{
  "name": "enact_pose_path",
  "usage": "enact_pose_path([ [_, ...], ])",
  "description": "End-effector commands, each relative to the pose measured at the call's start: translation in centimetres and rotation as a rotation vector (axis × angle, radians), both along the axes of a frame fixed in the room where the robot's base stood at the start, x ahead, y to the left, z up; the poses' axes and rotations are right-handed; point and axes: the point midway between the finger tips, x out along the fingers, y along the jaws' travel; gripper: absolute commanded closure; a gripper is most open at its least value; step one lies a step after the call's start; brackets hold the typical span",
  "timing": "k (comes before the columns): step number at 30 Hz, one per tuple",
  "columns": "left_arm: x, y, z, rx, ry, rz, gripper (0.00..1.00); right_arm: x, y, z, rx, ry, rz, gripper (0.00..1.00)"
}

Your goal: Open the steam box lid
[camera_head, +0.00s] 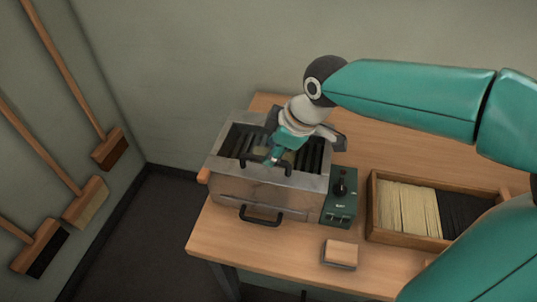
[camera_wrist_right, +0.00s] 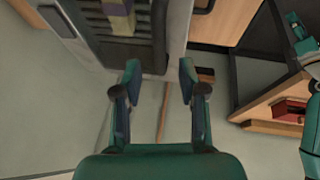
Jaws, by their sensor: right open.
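The steam box (camera_head: 235,190) is a grey metal box at the left end of the table. Its top shows dark slats (camera_head: 310,155) and a tan block (camera_head: 289,157) among them; I cannot make out whether a clear lid covers these. One black handle (camera_head: 265,163) is at the front rim of the slats, another (camera_head: 262,218) on the front wall. My right gripper (camera_head: 272,160) hangs over the slats near the rim handle. In the right wrist view my right gripper (camera_wrist_right: 156,72) is open and empty, the box (camera_wrist_right: 175,45) beyond its fingertips.
A green control box (camera_head: 340,208) stands against the box's right side. A teal arm (camera_wrist_right: 308,75) shows at the wrist view's right edge.

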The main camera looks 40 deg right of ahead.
Motion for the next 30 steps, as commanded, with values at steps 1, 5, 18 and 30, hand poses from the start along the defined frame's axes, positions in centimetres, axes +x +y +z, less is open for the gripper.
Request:
enact_pose_path([
  [1,0.0,0.0,0.0,0.0,0.0,0.0,0.6,0.3,0.1,-1.0,-0.001,0.006,0.001,0.59],
  [5,0.0,0.0,-0.1,0.0,0.0,0.0,0.6,1.0,0.3,-2.4,-0.001,0.004,0.0,0.59],
  [18,0.0,0.0,-0.1,0.0,0.0,0.0,0.6,1.5,0.4,-3.5,0.001,0.0,-0.002,0.59],
  [30,0.0,0.0,-0.1,0.0,0.0,0.0,0.6,1.5,0.3,-3.4,0.0,0.0,-0.002,1.0],
])
